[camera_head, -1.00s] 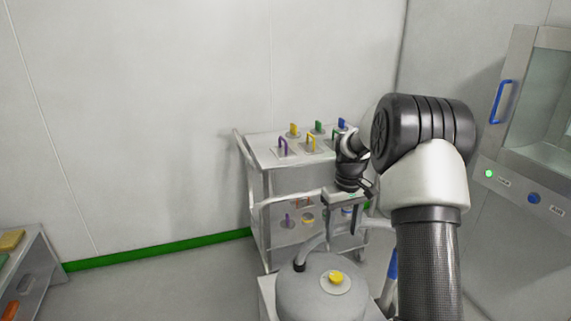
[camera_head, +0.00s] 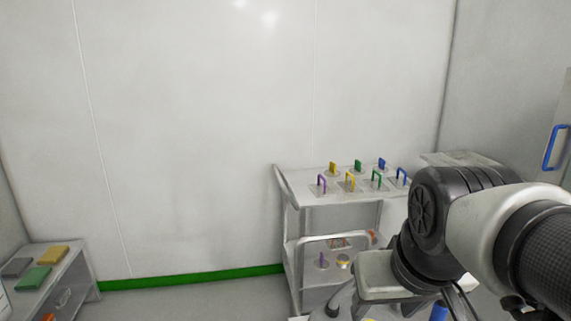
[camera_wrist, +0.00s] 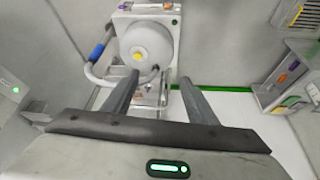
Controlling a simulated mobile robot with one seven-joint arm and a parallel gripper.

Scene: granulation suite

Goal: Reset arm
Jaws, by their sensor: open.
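My arm (camera_head: 490,230) is bent across the lower right of the head view, in front of the trolley's right side. My gripper (camera_wrist: 158,80) shows in the wrist view with its two dark fingers apart and nothing between them. Beyond the fingers is a grey round vessel (camera_wrist: 152,42) with a yellow knob (camera_wrist: 138,57) on it. The fingers look clear of it, but the distance is hard to judge. In the head view my gripper is not clearly visible.
A metal trolley (camera_head: 290,215) holds several coloured handles on its top. A low cabinet (camera_head: 75,272) with coloured blocks stands at the left. A blue handle (camera_head: 554,147) is at the right edge. The floor between cabinet and trolley looks clear.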

